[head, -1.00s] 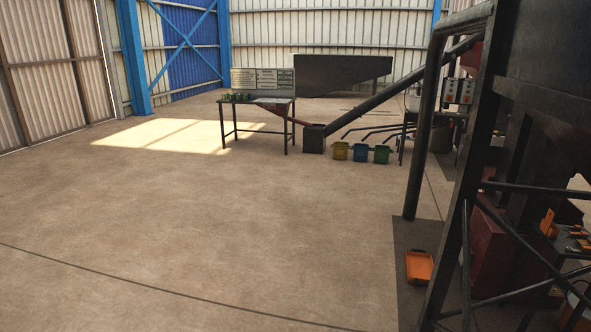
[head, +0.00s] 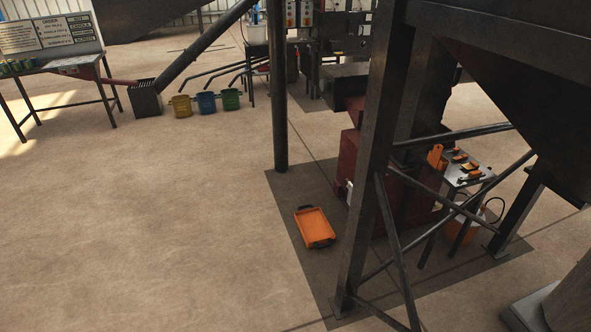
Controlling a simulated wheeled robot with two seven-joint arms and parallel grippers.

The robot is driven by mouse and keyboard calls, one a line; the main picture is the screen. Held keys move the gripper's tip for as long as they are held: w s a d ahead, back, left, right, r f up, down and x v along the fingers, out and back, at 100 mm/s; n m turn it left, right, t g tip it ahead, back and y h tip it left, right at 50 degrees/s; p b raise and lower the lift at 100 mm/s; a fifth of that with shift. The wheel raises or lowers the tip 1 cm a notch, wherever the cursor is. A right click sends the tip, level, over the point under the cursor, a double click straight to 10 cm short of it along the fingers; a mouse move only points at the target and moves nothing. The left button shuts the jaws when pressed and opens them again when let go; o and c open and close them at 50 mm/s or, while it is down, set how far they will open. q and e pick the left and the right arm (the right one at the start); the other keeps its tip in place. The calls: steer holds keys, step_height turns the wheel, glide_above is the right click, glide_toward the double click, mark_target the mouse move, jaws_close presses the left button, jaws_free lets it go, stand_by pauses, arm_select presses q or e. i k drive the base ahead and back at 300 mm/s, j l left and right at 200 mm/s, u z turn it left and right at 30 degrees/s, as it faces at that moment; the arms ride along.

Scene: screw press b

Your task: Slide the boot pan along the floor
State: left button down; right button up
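An orange rectangular pan (head: 315,228) with dark ends, which looks like the boot pan, lies flat on a dark floor mat (head: 287,192) in the head view. It sits right of the mat's left edge, left of the dark steel frame leg and in front of the red machine body. Nothing touches it that I can see. Neither of my grippers shows in the head view.
A steel frame leg (head: 368,170) with diagonal braces stands right of the pan. A dark vertical pipe (head: 279,110) rises behind it. The red press body (head: 392,190) and a small tool table (head: 467,165) are farther right. Open concrete floor (head: 150,230) lies left.

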mark_target(315, 230)
steer(key=i+j+z, duration=0.3)
steer(key=i+j, duration=0.2)
steer(key=i+j+z, duration=0.3)
steer(key=i+j, duration=0.25)
